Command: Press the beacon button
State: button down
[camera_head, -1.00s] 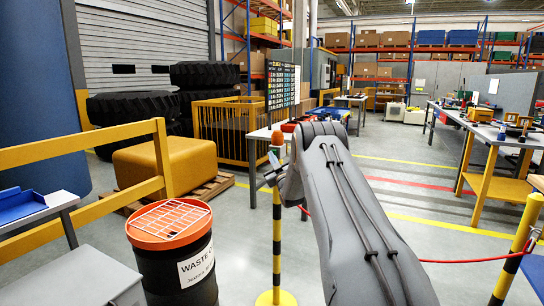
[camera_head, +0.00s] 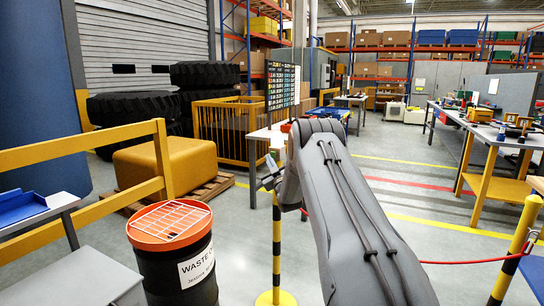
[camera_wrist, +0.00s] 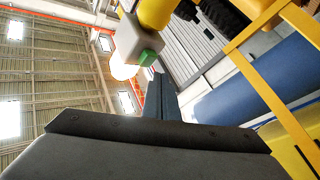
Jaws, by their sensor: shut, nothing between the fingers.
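The beacon stands on a yellow and black striped post (camera_head: 277,245). Its lamp shows pale and glowing in the wrist view (camera_wrist: 122,66), below a grey box (camera_wrist: 132,38) in that picture. The green button (camera_wrist: 148,57) is on the side of the box facing my gripper. My gripper (camera_wrist: 159,76) is shut and empty, with its tips right by the button; I cannot tell whether they touch it. In the head view my gripper (camera_head: 265,184) is beside the top of the post, partly hidden by my arm.
A waste drum (camera_head: 175,250) with an orange grated lid stands left of the post. A yellow railing (camera_head: 110,134) is behind it. A red rope (camera_head: 470,260) runs to a striped post (camera_head: 515,250) at right. A workbench (camera_head: 490,140) stands farther right, beyond open floor.

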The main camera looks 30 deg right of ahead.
jog(key=shift+s+a+p, duration=0.55)
jog(key=shift+s+a, duration=0.2)
jog(key=shift+a, duration=0.2)
jog(key=shift+s+a+p, duration=0.55)
jog(key=shift+s+a, duration=0.2)
jog(key=shift+a, duration=0.2)
jog(key=s+a+f+m+g+y, duration=0.2)
jog(key=s+a+f+g, duration=0.2)
jog(key=s+a+g, duration=0.9)
jog(key=s+a+f+g, duration=0.1)
jog(key=s+a, duration=0.3)
jog(key=s, duration=1)
jog(key=s+a+f+m+g+y, duration=0.1)
jog(key=s+a+g, duration=0.3)
jog(key=s, duration=1)
jog(key=s+a+f+g, duration=0.1)
jog(key=s+a, duration=0.3)
jog(key=s, duration=1)
jog(key=shift+s+a+f+m+g, duration=0.25)
jog(key=shift+a+m+g, duration=0.15)
jog(key=shift+g, duration=0.5)
